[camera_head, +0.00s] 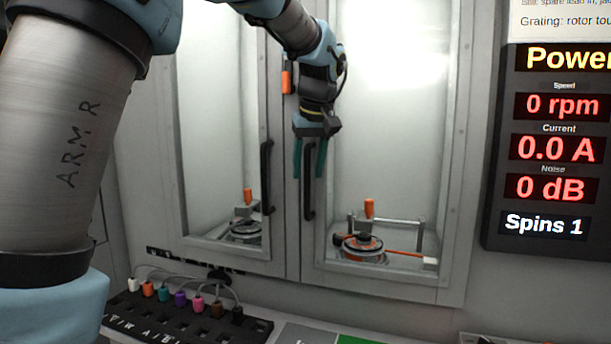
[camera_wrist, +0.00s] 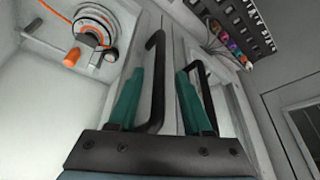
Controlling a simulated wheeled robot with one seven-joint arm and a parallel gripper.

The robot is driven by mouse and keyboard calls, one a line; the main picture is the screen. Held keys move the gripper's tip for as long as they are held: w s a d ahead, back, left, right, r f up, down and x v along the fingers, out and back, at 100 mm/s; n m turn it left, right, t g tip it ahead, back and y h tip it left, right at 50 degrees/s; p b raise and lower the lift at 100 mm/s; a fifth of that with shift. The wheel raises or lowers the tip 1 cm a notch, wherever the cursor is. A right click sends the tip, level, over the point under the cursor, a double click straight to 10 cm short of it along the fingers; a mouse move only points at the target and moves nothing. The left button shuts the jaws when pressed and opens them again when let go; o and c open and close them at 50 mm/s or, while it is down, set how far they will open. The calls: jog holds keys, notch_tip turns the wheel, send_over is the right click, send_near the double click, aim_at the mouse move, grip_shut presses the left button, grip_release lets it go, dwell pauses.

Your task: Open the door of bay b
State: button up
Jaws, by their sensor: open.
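Two glazed bay doors stand side by side, a left door (camera_head: 212,90) and a right door (camera_head: 395,110). Both look shut, and I can read no bay letter on either. The right door has a black upright bar handle (camera_head: 309,192) near its left edge; the left door's handle (camera_head: 267,178) is close beside it. My gripper (camera_head: 310,172) is open, its teal fingers pointing down in front of the right door's handle. In the wrist view the fingers (camera_wrist: 158,76) lie on either side of that handle (camera_wrist: 156,62), while the left door's handle (camera_wrist: 207,92) is outside them. Contact cannot be told.
Behind the right door is a hub motor (camera_head: 362,246) with an orange-topped part; a similar one (camera_head: 245,229) is behind the left. A black rack (camera_head: 185,322) with coloured plugs stands below. A display panel (camera_head: 552,150) hangs at right. An orange piece (camera_head: 286,80) is near the upper door seam.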

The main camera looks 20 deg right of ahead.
jog(key=shift+x, duration=1.45)
jog(key=shift+d, duration=0.1)
jog(key=shift+c, duration=0.2)
grip_shut()
